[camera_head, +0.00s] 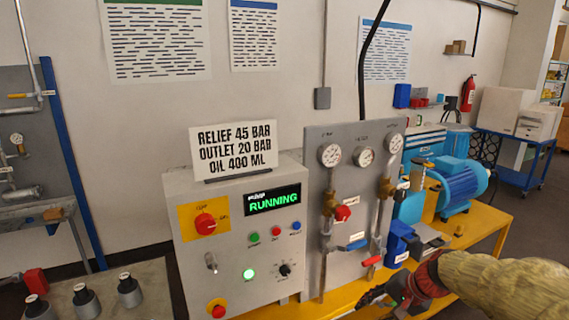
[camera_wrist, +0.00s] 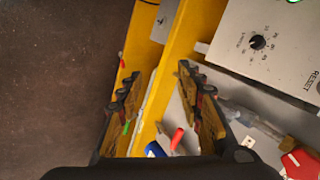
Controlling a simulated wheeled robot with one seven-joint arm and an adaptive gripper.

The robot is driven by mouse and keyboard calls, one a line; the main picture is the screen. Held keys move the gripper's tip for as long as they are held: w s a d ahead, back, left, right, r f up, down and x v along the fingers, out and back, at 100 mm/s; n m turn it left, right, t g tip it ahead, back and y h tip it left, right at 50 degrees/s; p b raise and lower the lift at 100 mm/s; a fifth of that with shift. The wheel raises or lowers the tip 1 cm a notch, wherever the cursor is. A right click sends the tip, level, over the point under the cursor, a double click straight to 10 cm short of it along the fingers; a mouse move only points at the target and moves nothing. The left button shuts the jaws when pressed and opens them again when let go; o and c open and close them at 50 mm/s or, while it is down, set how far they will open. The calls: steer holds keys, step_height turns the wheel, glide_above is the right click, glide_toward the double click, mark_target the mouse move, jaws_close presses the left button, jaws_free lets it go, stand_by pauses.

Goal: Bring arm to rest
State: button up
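My arm, in a yellowish sleeve, enters the head view at the lower right. My gripper (camera_head: 376,298) is low in front of the gauge panel (camera_head: 318,190), near the yellow bench's front edge. In the wrist view my gripper (camera_wrist: 158,78) has its two dark fingers spread apart with nothing between them. The yellow bench frame (camera_wrist: 180,35) shows behind the gap. I cannot tell the exact distance from the fingers to the bench.
A control box (camera_head: 245,240) with a "RUNNING" display stands left of the panel. A red-handled valve (camera_head: 372,261) and blue motor (camera_head: 460,185) are near my arm. Several grey weights (camera_head: 130,290) sit at lower left. Dark floor (camera_wrist: 55,80) is open in the wrist view's left.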

steer(key=s+a+r+n+h, duration=0.1)
steer(key=s+r, duration=0.3)
steer(key=s, duration=0.4)
steer(key=s+a+r+n+h+p, duration=0.1)
steer(key=s+a+r+n, duration=0.1)
steer(key=s, duration=0.7)
steer(key=s+a+r+n+h+p, duration=0.1)
steer(key=s+a+r+n+h, duration=0.1)
steer(key=s+r+n, duration=0.3)
steer(key=s, duration=0.4)
steer(key=shift+s+r+t, duration=0.2)
steer(key=shift+r+t, duration=0.15)
steer(key=shift+t, duration=0.05)
steer(key=shift+c, duration=0.8)
